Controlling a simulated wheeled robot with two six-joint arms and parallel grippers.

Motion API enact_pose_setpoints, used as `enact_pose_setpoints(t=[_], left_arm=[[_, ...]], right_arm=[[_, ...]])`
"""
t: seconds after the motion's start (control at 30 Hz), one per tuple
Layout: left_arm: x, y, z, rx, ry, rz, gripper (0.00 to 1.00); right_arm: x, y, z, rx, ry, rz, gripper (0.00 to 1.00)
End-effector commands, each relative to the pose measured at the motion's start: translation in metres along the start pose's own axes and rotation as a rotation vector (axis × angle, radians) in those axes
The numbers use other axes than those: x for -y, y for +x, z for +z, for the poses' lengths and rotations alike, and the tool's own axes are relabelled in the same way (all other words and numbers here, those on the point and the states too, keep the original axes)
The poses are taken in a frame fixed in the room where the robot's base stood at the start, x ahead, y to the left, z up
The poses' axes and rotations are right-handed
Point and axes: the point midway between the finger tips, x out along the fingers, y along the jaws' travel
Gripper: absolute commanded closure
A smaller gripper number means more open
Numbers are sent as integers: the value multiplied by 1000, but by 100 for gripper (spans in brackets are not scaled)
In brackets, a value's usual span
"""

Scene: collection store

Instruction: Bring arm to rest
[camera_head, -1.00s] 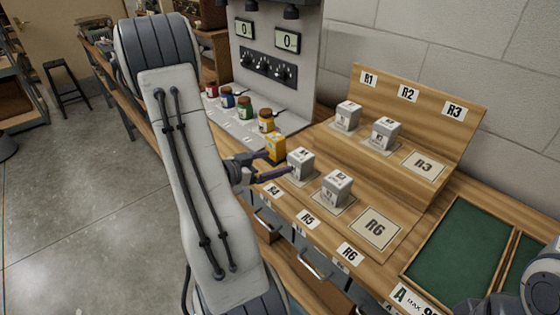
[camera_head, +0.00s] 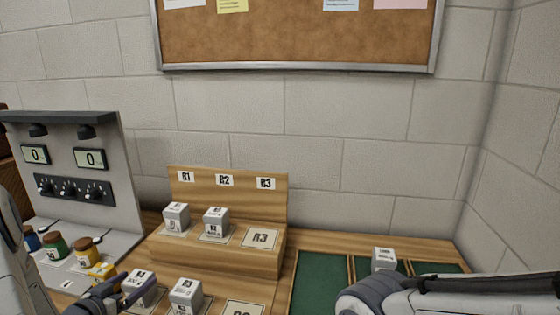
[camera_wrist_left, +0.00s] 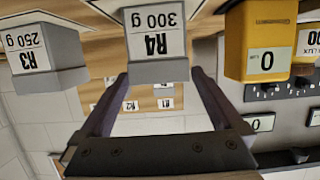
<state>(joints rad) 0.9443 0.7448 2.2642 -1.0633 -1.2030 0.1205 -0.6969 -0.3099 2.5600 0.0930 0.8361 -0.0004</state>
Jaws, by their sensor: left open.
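My left gripper (camera_head: 120,295) is at the lower left of the head view, its dark fingers spread at the white and grey block marked R4, 300 g (camera_head: 139,278). In the left wrist view my left gripper (camera_wrist_left: 160,85) is open, with the R4 block (camera_wrist_left: 157,42) just past and between its fingertips. I cannot tell whether a finger touches it. My right arm (camera_head: 450,297) reaches in from the right edge; its gripper is not in view.
A block (camera_head: 186,290) stands right of R4. Two blocks (camera_head: 175,217) stand on the wooden step (camera_head: 262,262); pad R3 (camera_head: 261,237) is empty. A yellow item (camera_head: 101,271) and jars (camera_head: 86,252) stand left. A green-lined tray (camera_head: 318,285) and another block (camera_head: 383,257) are right.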

Motion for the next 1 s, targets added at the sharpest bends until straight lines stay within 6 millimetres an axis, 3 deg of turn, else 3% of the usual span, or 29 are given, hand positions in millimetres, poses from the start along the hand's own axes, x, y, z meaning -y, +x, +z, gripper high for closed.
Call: enact_pose_setpoints(t=[0.1, 0.13, 0.2, 0.47, 0.83, 1.0], left_arm=[[-1, 21, 8, 1, -2, 2, 0], [0, 15, -6, -2, 2, -2, 0], [1, 12, -14, -3, 5, -2, 0], [0, 6, -30, 0, -1, -1, 0], [0, 6, -29, 0, -2, 0, 0], [0, 10, -16, 1, -4, 0, 0]], right_arm=[[0, 4, 0, -1, 0, 0, 0], [0, -5, 0, 0, 0, 0, 0], [0, -2, 0, 0, 0, 0, 0], [0, -1, 0, 0, 0, 0, 0], [0, -1, 0, 0, 0, 0, 0], [0, -2, 0, 0, 0, 0, 0]])
